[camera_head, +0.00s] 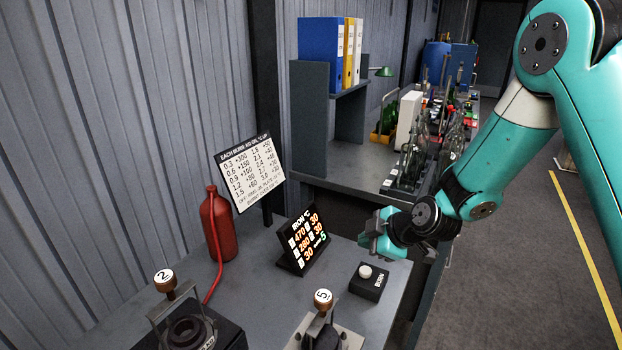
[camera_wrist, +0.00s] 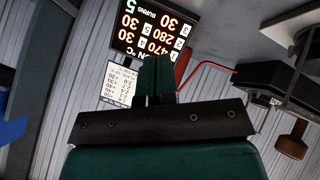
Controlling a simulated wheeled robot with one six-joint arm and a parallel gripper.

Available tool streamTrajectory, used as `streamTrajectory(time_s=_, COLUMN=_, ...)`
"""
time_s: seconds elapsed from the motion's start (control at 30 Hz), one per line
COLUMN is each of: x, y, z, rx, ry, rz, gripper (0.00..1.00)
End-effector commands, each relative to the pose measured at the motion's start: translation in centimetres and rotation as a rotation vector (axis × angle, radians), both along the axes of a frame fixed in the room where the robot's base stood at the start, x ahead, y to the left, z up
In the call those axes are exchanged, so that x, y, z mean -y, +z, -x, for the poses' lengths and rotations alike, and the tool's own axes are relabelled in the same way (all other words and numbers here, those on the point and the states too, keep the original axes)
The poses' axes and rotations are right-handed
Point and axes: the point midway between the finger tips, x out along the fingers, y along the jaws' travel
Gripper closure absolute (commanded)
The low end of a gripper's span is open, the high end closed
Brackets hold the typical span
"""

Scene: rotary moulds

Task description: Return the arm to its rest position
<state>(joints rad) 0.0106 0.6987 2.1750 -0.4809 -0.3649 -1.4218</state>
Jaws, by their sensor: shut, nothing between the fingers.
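My gripper (camera_head: 379,235) is at the end of my teal arm, above the right edge of the workbench, close behind the black box with the white button (camera_head: 366,272). Its fingers are closed with nothing held. In the wrist view my gripper (camera_wrist: 157,72) points toward the display and the wall, and its fingers look pressed together. The arm reaches in from the right of the head view, bent downward to the left.
The iron display (camera_head: 304,240), a red bottle (camera_head: 218,225), a printed sign (camera_head: 250,172) and stamps marked 2 (camera_head: 164,278) and 5 (camera_head: 322,298) stand on the workbench. Open floor (camera_head: 510,260) lies right.

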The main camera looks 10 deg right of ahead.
Motion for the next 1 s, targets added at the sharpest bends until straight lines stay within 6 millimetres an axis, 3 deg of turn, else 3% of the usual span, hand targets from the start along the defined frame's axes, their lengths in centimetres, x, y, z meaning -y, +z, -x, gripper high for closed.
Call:
streamTrajectory(time_s=0.17, x=-3.0, y=5.8, z=4.1, rx=-0.172, ry=-0.044, rz=-0.105, gripper=1.0)
streamTrajectory(time_s=0.3, x=-5.2, y=11.1, z=10.9, rx=-0.411, ry=-0.139, rz=-0.176, gripper=1.0)
streamTrajectory(time_s=0.4, x=-5.8, y=14.0, z=16.4, rx=-0.577, ry=-0.236, rz=-0.19, gripper=1.0)
streamTrajectory(time_s=0.6, x=-5.0, y=17.2, z=25.7, rx=-0.808, ry=-0.445, rz=-0.156, gripper=1.0)
streamTrajectory(time_s=0.7, x=-4.3, y=17.7, z=28.4, rx=-0.865, ry=-0.52, rz=-0.135, gripper=1.0)
streamTrajectory(time_s=0.8, x=-4.0, y=17.9, z=29.7, rx=-0.892, ry=-0.562, rz=-0.124, gripper=1.0)
streamTrajectory(time_s=1.0, x=-3.9, y=17.9, z=30.0, rx=-0.901, ry=-0.575, rz=-0.119, gripper=1.0)
